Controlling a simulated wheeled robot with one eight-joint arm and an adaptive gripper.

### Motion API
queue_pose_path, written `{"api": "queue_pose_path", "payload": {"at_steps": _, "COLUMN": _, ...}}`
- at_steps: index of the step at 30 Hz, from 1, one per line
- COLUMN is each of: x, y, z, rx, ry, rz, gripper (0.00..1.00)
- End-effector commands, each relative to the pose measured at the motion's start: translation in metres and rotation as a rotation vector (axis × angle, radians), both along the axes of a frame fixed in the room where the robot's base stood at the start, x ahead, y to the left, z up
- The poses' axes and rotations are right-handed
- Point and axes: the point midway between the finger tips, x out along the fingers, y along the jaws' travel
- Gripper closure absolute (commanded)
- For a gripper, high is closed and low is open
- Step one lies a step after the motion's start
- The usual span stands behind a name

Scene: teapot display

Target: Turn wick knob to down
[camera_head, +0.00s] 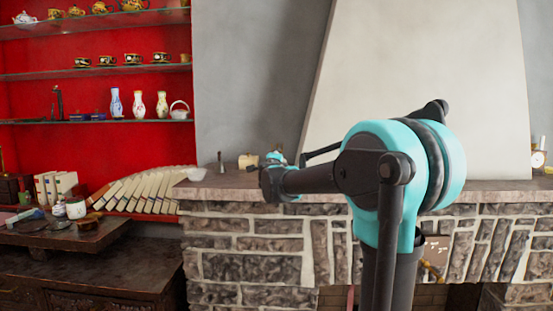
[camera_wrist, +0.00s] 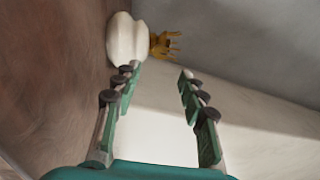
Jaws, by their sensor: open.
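In the wrist view, a white rounded body (camera_wrist: 125,38) with a gold, crown-like pronged piece (camera_wrist: 164,44) lies beyond my fingertips, at the top; it looks like a small lamp. I cannot make out a separate wick knob on it. My gripper (camera_wrist: 160,70) is open, with nothing between its two green-padded fingers. The left fingertip overlaps the lower edge of the white body in the picture; I cannot tell whether they touch. In the head view, my gripper (camera_head: 275,160) is small, above the stone mantel, and the lamp cannot be picked out clearly.
A red shelf unit (camera_head: 90,95) with teapots, cups and vases stands left. A dark cabinet (camera_head: 90,265) is below. The sloped chimney hood is behind my arm.

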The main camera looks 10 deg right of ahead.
Motion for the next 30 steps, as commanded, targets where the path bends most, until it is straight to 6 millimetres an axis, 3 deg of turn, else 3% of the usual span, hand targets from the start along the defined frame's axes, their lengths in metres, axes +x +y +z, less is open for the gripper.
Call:
{"api": "queue_pose_path", "payload": {"at_steps": 3, "x": -0.017, "y": 0.004, "z": 0.000, "rx": 0.000, "ry": 0.000, "rz": 0.002, "gripper": 0.58}}
{"api": "queue_pose_path", "payload": {"at_steps": 9, "x": -0.032, "y": 0.007, "z": 0.000, "rx": 0.000, "ry": 0.000, "rz": 0.000, "gripper": 0.58}}
{"api": "queue_pose_path", "payload": {"at_steps": 22, "x": -0.032, "y": 0.006, "z": 0.001, "rx": 0.028, "ry": -0.003, "rz": -0.003, "gripper": 0.58}}
{"api": "queue_pose_path", "payload": {"at_steps": 26, "x": -0.025, "y": 0.003, "z": 0.010, "rx": 0.212, "ry": -0.020, "rz": -0.023, "gripper": 0.58}}
{"api": "queue_pose_path", "payload": {"at_steps": 30, "x": -0.011, "y": -0.005, "z": 0.026, "rx": 0.598, "ry": -0.065, "rz": -0.076, "gripper": 0.58}}
